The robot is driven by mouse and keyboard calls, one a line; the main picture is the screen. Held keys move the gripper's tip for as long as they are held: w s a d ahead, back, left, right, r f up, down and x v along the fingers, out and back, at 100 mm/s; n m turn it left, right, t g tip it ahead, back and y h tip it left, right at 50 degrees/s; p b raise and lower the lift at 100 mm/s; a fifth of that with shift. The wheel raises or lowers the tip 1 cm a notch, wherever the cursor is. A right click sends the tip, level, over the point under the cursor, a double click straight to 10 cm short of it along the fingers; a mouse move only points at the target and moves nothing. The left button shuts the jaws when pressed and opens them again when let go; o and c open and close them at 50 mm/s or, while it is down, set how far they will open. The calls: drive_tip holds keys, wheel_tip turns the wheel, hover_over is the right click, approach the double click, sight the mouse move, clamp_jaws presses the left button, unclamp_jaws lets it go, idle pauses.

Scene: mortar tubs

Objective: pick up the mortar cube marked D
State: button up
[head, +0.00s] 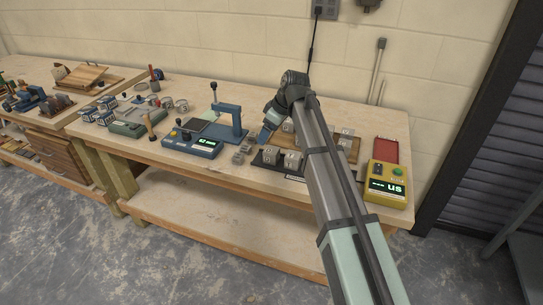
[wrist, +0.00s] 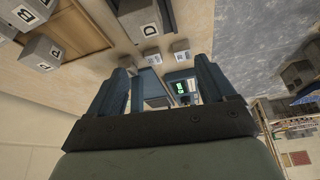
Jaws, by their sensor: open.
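The mortar cube marked D (wrist: 137,20) is grey with a white label. In the head view my gripper (head: 266,136) points down over the bench, just right of a group of small grey cubes (head: 241,157). Their letters are too small to read there, so I cannot tell which is D.
A blue device with a display (head: 192,141) stands left of my gripper; a yellow meter (head: 388,184) is at the right.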

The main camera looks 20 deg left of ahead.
sight(272, 150)
drive_tip(key=w+d+r+n, duration=0.1)
drive_tip(key=w+d+r, duration=0.15)
drive_tip(key=d, duration=0.25)
drive_tip(key=shift+g, duration=0.4)
drive_tip(key=x, duration=1.3)
drive_tip(key=shift+s+d+f, duration=0.1)
drive_tip(key=shift+s+f, duration=0.1)
drive_tip(key=shift+s, duration=0.1)
drive_tip(key=shift+c, duration=0.3)
drive_tip(key=c, duration=1.2)
